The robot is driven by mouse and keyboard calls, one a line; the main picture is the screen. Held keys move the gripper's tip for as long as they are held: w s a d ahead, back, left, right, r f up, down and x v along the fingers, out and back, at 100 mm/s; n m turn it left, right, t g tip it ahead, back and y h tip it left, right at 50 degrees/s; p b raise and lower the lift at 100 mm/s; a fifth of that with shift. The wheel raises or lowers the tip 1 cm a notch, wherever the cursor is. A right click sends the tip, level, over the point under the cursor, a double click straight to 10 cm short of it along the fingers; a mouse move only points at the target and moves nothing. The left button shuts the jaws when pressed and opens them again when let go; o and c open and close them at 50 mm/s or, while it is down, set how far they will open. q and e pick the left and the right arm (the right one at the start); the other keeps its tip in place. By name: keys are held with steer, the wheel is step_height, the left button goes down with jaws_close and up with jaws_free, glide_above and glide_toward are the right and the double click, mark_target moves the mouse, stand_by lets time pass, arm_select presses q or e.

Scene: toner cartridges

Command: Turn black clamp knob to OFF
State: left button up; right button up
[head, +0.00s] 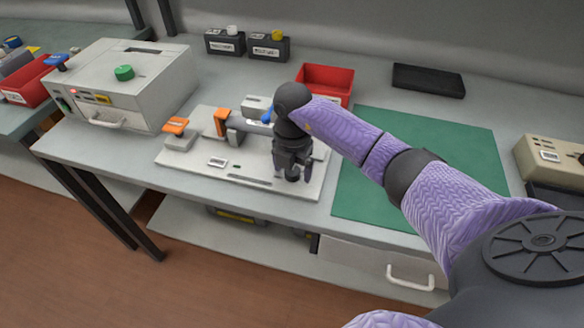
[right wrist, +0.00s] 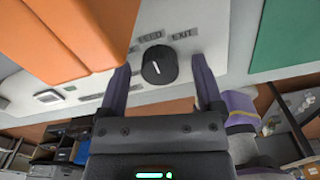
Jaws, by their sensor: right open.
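A black round knob (right wrist: 159,65) with a white pointer line sits on the pale base plate (right wrist: 212,42) in the right wrist view. Small printed labels stand beside it; one looks like EXIT, and I cannot make out an OFF mark. My right gripper (head: 291,168) points down over the front right of the base plate (head: 250,177) in the head view. Its open fingers stand on either side of the knob in the right wrist view, with gaps showing. In the head view the gripper largely hides the knob. My left gripper is not in view.
An orange clamp part (head: 221,122) and an orange-topped block (head: 177,128) stand left of the gripper. A green mat (head: 430,165) lies to the right. A red bin (head: 325,80) stands behind, and a grey machine with a green knob (head: 124,72) stands left.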

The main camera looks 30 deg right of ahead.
jaws_close()
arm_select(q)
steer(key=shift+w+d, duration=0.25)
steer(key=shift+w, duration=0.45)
